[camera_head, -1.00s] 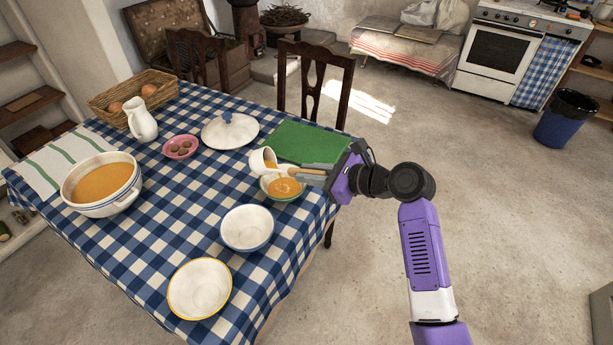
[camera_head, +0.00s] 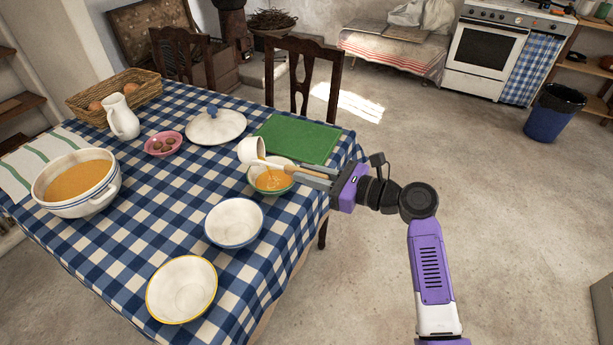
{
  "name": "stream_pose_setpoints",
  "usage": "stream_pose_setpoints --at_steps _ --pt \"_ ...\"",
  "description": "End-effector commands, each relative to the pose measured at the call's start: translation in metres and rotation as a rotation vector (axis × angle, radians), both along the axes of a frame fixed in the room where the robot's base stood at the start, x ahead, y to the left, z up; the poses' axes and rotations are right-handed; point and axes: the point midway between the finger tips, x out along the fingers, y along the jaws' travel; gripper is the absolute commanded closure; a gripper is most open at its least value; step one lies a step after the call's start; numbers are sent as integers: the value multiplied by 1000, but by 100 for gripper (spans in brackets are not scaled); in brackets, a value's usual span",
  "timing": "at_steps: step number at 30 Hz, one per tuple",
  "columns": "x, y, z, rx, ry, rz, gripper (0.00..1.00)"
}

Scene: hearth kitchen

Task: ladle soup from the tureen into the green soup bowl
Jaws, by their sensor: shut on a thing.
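The white tureen (camera_head: 101,200) stands at the left of the table with orange soup in it. The green soup bowl (camera_head: 252,184) stands near the table's right edge, with orange soup in it. My gripper (camera_head: 309,174) is shut on the ladle's wooden handle. The ladle (camera_head: 251,150) has a white cup, tilted over the green bowl. A thin stream of orange soup runs from the cup into the bowl. The far end of the handle is hidden between my fingers.
A blue-rimmed bowl (camera_head: 234,222) and a yellow-rimmed bowl (camera_head: 182,290) stand empty in front. The lid (camera_head: 216,127), a pink dish (camera_head: 163,144), a white jug (camera_head: 122,117), a basket (camera_head: 140,84) and a green mat (camera_head: 297,139) lie behind. Chairs stand at the far side.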

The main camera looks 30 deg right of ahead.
Motion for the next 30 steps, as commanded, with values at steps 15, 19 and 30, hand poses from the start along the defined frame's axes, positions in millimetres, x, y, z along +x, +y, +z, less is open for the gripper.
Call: stream_pose_setpoints --at_steps 15,19,30 --pt "-2 -3 -23 110 -67 0 100" --pt "-3 -5 -27 137 -84 0 100" --pt "-4 -7 -38 206 -128 -1 100"
